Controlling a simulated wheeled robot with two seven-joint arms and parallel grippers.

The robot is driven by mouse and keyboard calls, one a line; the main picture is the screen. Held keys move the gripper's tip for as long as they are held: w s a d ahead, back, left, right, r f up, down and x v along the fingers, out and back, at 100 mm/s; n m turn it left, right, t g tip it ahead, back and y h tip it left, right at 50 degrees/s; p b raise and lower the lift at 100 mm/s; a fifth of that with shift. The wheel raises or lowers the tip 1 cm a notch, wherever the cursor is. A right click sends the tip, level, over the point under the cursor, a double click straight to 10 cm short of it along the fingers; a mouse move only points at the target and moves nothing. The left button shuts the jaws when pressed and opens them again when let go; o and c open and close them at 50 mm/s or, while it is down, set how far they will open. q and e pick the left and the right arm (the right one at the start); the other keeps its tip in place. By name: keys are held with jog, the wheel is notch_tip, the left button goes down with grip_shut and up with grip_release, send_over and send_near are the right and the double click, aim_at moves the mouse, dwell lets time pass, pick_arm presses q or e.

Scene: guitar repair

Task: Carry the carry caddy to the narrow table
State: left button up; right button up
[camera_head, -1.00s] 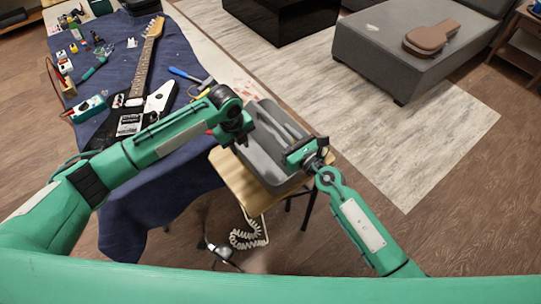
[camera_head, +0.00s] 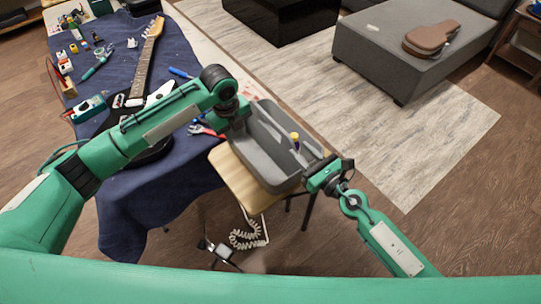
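The grey carry caddy (camera_head: 262,161) sits over a small wooden stool (camera_head: 232,180) in the middle of the head view. It is an open box with a long central handle, and a yellow-topped item (camera_head: 295,136) stands inside it. My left gripper (camera_head: 239,116) is at the caddy's far left end. My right gripper (camera_head: 322,174) is at its near right end. The fingers of both are too small and hidden to show whether they are open, shut or touching the caddy. I cannot tell which surface is the narrow table.
A table with a blue cloth (camera_head: 160,205) stands at the left, holding an electric guitar (camera_head: 143,70), a teal device (camera_head: 88,108) and several tools. A coiled white cord (camera_head: 247,236) hangs below the stool. A grey ottoman (camera_head: 385,50) with a brown guitar case (camera_head: 432,40) stands back right.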

jog(key=shift+v, duration=1.75)
